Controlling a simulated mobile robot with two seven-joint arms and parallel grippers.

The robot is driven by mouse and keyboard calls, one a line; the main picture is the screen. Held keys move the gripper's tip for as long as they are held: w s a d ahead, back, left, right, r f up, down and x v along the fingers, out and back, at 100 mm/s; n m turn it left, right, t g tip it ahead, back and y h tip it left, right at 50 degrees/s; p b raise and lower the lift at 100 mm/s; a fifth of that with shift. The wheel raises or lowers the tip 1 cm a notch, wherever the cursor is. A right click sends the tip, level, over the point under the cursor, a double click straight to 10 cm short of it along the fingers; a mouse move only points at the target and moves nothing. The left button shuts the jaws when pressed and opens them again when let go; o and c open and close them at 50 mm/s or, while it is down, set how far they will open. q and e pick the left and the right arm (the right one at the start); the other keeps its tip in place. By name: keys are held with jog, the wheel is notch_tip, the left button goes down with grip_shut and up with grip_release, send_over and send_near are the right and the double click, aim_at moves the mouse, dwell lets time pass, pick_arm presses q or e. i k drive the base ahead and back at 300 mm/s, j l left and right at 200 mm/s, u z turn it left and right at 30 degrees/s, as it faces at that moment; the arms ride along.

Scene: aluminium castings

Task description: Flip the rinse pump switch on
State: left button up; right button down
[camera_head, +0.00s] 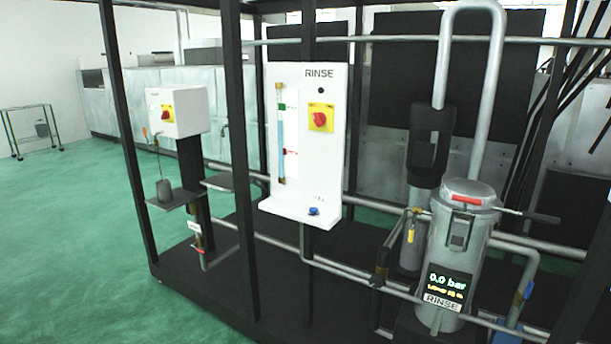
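The white panel marked RINSE (334,160) stands upright in the middle of the camera_head view. On its upper right is a rotary switch with a red knob (319,119) on a yellow plate. The knob looks tilted, but its on or off marking is too small to read. A small dark round spot (320,90) sits above the switch. The grey canister labelled RINSE (462,250) stands at the right, and its display (446,283) reads 0.0 bar. Neither of my grippers is in view.
A second white box (191,112) with a similar red and yellow switch is at the left. Dark frame posts (240,150) and pipes stand around the panel. A blue knob (314,211) sits on the panel's bottom ledge. Green floor (60,240) is open at the left.

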aim_at(320, 118)
jog(key=i+u, duration=0.3)
jog(key=i, duration=0.15)
jog(key=i+l+u, duration=0.3)
jog(key=i+j, duration=0.1)
